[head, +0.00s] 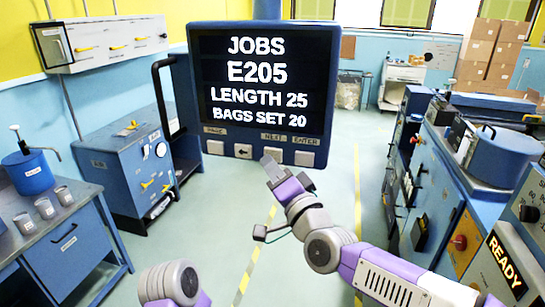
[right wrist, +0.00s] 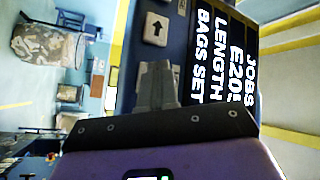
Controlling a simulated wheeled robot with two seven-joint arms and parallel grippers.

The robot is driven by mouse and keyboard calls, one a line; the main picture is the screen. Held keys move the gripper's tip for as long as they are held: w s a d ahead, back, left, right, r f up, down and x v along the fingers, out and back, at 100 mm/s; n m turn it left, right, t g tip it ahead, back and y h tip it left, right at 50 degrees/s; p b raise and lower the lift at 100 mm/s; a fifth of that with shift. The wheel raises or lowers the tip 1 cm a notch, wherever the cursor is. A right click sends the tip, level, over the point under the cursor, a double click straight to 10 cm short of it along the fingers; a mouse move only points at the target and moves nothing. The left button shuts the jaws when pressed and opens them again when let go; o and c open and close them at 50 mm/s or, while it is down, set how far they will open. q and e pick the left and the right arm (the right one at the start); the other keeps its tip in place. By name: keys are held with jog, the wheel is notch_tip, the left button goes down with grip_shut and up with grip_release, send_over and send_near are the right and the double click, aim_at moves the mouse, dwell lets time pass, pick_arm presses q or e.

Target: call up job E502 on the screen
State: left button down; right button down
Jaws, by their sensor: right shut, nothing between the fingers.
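The screen (head: 264,82) hangs in front of me and reads JOBS, E205, LENGTH 25, BAGS SET 20. It also shows sideways in the right wrist view (right wrist: 225,55). Below it is a row of pale buttons: one under PAGE (head: 215,147), an arrow button (head: 243,151), one under NEXT (head: 275,154) and one under ENTER (head: 304,159). My right gripper (head: 269,164) is shut and empty, its tip at the NEXT button and partly covering it. I cannot tell whether it touches. In the right wrist view the arrow button (right wrist: 155,28) is beside the fingers. My left gripper is out of view.
A blue bench (head: 65,245) with metal cups and a blue pot stands at left, a blue cabinet (head: 125,165) behind it. At right is a long blue machine (head: 440,185) with a READY display (head: 505,262). Cartons (head: 490,50) are stacked at the back. The central floor is clear.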

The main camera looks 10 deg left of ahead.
jog(key=shift+w, duration=0.3)
jog(key=shift+w, duration=0.4)
dwell(0.8)
jog(key=shift+s+b, duration=0.1)
jog(key=shift+b, duration=0.2)
jog(key=shift+s+b, duration=0.5)
jog(key=shift+s, duration=0.25)
jog(key=shift+s, duration=0.1)
jog(key=s+b, duration=0.1)
jog(key=s, duration=0.3)
jog(key=shift+s+b, duration=0.4)
